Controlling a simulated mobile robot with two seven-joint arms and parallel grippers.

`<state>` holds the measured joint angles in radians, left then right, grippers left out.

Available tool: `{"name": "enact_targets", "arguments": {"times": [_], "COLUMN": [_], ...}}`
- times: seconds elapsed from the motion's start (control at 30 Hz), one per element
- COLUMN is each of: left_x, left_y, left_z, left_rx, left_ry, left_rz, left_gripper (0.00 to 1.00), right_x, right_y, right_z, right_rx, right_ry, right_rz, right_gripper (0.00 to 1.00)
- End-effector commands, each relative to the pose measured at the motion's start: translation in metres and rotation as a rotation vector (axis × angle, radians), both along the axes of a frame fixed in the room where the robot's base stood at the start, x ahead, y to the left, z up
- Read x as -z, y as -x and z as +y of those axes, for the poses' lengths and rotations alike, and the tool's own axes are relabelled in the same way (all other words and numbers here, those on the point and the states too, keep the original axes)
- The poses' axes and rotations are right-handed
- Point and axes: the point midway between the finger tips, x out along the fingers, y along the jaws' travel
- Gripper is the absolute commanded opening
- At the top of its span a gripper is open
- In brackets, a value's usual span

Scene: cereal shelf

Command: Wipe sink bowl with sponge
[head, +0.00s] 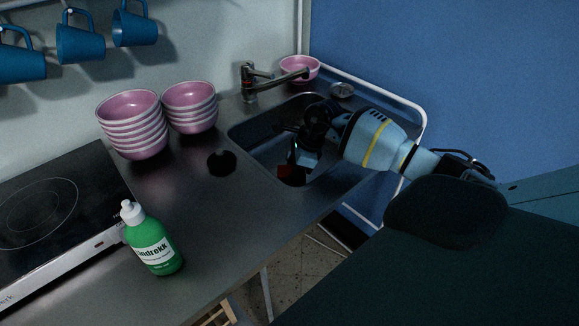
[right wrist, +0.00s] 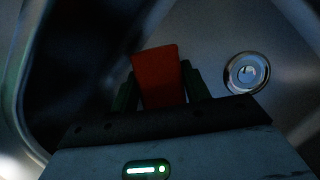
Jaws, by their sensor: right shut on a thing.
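The sink bowl (head: 258,140) is a metal basin set in the counter, and its inner floor fills much of the right wrist view (right wrist: 212,45). My right gripper (head: 297,167) reaches down into the bowl from the right. It is shut on a red-orange sponge (right wrist: 158,75), which stands out between the two dark green fingers in the wrist view. In the head view only a small dark red part of the sponge (head: 289,173) shows, low in the bowl. I cannot tell whether it touches the metal. My left gripper is not in view.
A tap (head: 262,82) reaches over the sink's back edge. A pink bowl (head: 300,68) stands behind it; two pink bowl stacks (head: 133,125) (head: 190,108) stand left. A green bottle (head: 153,243) stands at the front. A round drain (right wrist: 246,73) lies right of the sponge.

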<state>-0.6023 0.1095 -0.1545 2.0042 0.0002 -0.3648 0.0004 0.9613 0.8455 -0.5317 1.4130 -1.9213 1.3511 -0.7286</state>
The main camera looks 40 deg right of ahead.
Motion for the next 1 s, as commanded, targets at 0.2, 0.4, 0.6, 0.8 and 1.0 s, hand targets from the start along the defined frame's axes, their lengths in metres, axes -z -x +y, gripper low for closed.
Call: {"name": "enact_targets", "arguments": {"times": [0.2,0.4,0.6,0.8,1.0], "left_x": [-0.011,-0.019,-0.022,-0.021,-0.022], "left_y": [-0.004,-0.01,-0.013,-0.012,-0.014], "left_z": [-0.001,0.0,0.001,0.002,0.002], "left_rx": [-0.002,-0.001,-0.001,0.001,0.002], "left_ry": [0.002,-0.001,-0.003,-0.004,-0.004], "left_rz": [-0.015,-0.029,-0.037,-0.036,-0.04], "left_gripper": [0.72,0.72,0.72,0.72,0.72], "right_x": [-0.025,-0.042,-0.046,-0.045,-0.045], "right_y": [0.002,0.006,0.007,0.008,0.008], "right_z": [-0.005,-0.01,-0.011,-0.011,-0.011], "right_rx": [0.005,0.008,0.01,0.009,0.01], "right_ry": [0.0,0.001,-0.001,-0.001,-0.001], "right_rz": [-0.005,-0.005,-0.001,0.0,-0.001], "right_gripper": [0.28,0.28,0.28,0.28,0.28]}}
